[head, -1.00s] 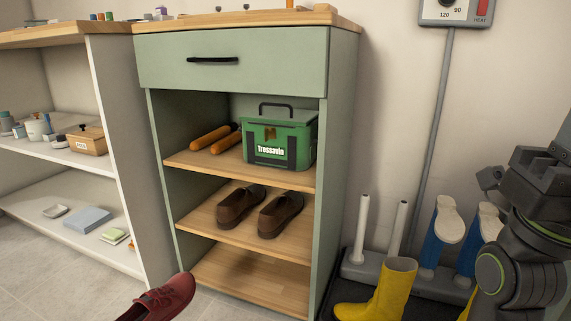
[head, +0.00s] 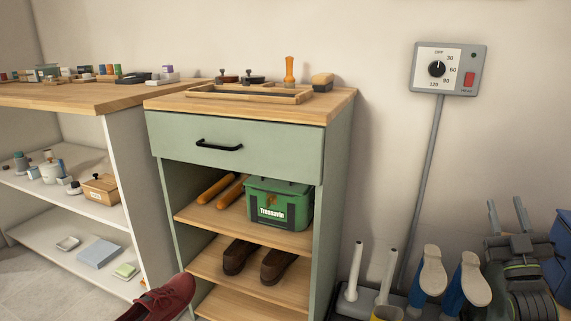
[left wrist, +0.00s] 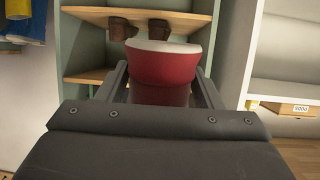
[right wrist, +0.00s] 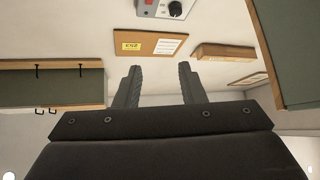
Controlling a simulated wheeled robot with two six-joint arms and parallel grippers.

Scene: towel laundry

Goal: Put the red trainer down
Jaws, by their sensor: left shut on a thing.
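The red trainer (head: 165,298) shows at the bottom left of the head view, in front of the green cabinet. In the left wrist view the trainer (left wrist: 165,68) sits between the fingers of my left gripper (left wrist: 161,76), which is shut on it. It is held in the air, facing the cabinet's lower shelves. My left gripper is outside the head view. My right gripper (head: 507,213) is at the right of the head view, fingers up, open and empty. Its spread fingers also show in the right wrist view (right wrist: 159,70).
The green cabinet (head: 335,190) has a closed drawer (head: 240,145). Its shelves hold a green toolbox (head: 280,208), orange rolls and brown shoes (head: 278,266). The bottom shelf (head: 245,304) looks bare where visible. A boot rack with white posts (head: 354,270) and blue boots stands to the right.

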